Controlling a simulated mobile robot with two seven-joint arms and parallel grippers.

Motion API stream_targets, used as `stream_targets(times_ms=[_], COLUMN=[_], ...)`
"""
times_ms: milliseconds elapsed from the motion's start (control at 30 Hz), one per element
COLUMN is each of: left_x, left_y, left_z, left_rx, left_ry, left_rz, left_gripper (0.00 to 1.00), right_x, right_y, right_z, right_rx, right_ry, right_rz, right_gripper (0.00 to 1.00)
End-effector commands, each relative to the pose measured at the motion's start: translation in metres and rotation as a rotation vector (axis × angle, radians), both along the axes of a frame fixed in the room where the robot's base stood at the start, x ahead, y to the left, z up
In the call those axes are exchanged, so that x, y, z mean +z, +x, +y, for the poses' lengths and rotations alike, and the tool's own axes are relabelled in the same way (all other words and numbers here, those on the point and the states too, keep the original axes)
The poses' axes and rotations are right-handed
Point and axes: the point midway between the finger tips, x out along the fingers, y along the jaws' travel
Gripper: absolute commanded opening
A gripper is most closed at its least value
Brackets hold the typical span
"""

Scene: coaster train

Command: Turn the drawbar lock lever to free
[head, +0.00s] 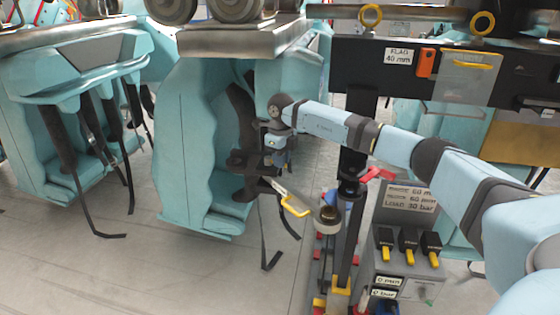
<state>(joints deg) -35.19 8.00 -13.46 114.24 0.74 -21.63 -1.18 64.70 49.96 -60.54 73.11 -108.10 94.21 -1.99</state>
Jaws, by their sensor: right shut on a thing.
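My right gripper (262,176) points down beside the teal coaster car (196,150) near the middle of the view. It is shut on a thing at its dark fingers. A grey flat lever with a yellow looped end (294,206) sticks out right below the fingers; it looks like the lever being held, but the grip itself is too small and dark to see clearly. No label marks it as the drawbar lock lever. A red handle (377,174) sits farther right, on a dark post. My left gripper is not in view.
A grey control box (404,278) with several yellow-tipped switches and a label plate stands at lower right. A dark beam (350,50) carries a flag label and an orange part. Black straps (268,245) hang from the teal seats. Grey floor is open at lower left.

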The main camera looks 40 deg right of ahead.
Motion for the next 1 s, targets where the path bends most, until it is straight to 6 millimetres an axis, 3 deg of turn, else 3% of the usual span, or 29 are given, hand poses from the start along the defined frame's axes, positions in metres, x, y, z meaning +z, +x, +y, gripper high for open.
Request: stream_targets(times_ms=[500, 533, 633, 1000], left_x=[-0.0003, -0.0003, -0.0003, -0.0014], left_y=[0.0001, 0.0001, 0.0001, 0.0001], left_z=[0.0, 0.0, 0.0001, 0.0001], left_rx=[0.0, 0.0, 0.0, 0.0], left_ry=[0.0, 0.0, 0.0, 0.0], left_rz=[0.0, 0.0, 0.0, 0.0], left_gripper=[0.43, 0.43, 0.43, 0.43], right_x=[0.0013, 0.0013, 0.0012, 0.0062], right_y=[0.0007, 0.0007, 0.0007, 0.0009], right_z=[-0.0014, -0.0014, -0.0013, -0.0009], right_rx=[0.019, 0.019, 0.019, 0.018], right_ry=[0.0, 0.0, 0.0, 0.001], right_rz=[-0.002, -0.002, -0.002, -0.002], right_gripper=[0.0, 0.18, 0.39, 0.39])
